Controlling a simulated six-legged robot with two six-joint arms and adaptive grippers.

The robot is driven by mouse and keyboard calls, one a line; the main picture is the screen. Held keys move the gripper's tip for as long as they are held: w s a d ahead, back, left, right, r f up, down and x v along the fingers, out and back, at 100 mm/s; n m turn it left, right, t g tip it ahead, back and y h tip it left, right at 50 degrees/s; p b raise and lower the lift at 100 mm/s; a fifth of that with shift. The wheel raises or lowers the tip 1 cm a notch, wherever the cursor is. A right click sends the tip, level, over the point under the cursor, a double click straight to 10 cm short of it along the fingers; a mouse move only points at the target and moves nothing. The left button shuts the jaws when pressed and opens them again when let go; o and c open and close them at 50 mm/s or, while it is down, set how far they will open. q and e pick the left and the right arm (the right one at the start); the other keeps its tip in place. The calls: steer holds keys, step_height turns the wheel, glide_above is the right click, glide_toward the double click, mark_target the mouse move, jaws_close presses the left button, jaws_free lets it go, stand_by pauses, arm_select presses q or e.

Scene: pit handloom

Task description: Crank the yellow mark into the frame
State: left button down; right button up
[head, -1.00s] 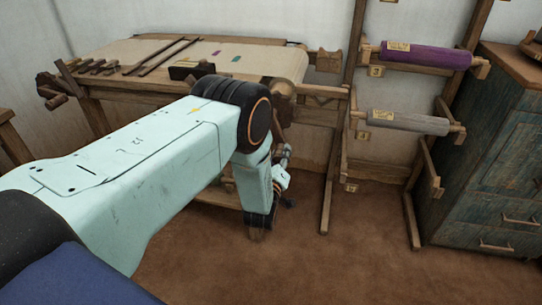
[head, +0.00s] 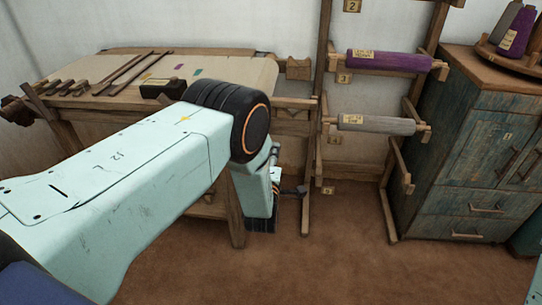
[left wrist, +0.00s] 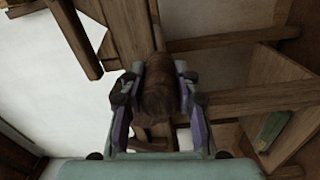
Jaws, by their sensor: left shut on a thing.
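The cloth (head: 235,75) lies over the loom (head: 110,118), with a purple mark (head: 179,66) and a green mark (head: 197,72) on it. A faint yellow mark (head: 145,76) shows to their left, near the dark block. My left gripper (left wrist: 159,76) is shut on a rounded brown wooden handle (left wrist: 158,98), seen between its fingers in the left wrist view. In the head view my left arm hides most of the crank and the loom's near right side.
A dark block (head: 162,88) and several wooden sticks (head: 125,72) lie on the loom. To the right stand a rack with a purple roll (head: 388,61) and a grey roll (head: 376,124), then a blue cabinet (head: 478,140). The brown floor (head: 340,255) in front is clear.

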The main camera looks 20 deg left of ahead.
arm_select(q)
steer(key=shift+d+r, duration=0.15)
steer(key=shift+r, duration=0.1)
stand_by(0.3)
steer(key=c, duration=1)
jaws_free()
steer(key=shift+f, duration=0.1)
steer(key=v, duration=1.2)
